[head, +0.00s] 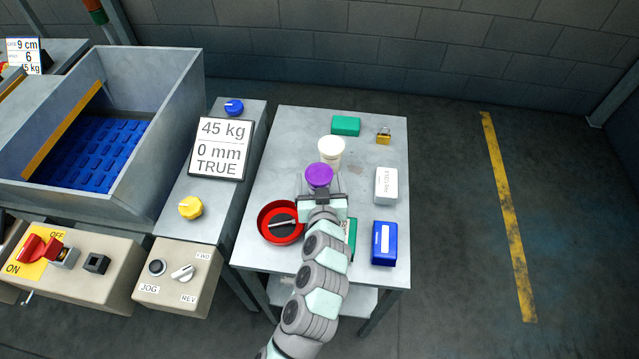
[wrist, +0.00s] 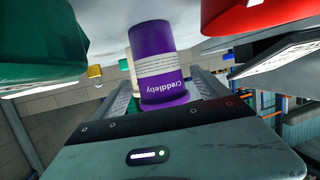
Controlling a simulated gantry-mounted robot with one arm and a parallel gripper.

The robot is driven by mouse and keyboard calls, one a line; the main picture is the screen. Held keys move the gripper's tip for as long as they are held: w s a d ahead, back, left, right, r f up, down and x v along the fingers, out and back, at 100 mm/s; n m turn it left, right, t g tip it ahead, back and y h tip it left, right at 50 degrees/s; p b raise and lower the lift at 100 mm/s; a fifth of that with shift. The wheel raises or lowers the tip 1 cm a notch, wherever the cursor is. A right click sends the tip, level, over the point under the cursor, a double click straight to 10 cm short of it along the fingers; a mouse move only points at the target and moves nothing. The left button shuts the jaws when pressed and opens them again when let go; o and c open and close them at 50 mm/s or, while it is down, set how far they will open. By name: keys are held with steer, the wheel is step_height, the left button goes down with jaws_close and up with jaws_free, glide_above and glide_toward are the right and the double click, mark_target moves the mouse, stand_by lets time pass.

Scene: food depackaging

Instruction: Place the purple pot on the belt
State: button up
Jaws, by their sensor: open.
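The purple pot (head: 319,175) stands on the grey table, in front of a white pot (head: 331,149). In the wrist view the purple pot (wrist: 158,62) shows a white label and sits between the two fingers. My gripper (head: 320,188) is open around the near side of the pot; I cannot tell whether the fingers touch it. The blue belt (head: 95,150) lies inside a grey walled hopper at the left. My gripper hides the lower part of the purple pot in the head view.
A red round pan (head: 281,222) is left of my arm. A green box (head: 346,126), a padlock (head: 383,135), a white box (head: 386,185) and a blue box (head: 384,243) stand on the table. A sign (head: 221,148) and the high hopper wall (head: 180,130) stand between pot and belt.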

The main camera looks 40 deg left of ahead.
steer(key=x, duration=0.4)
steer(key=shift+s, duration=0.1)
steer(key=shift+r, duration=0.1)
steer(key=c, duration=1.7)
steer(key=shift+s+d+r, duration=0.1)
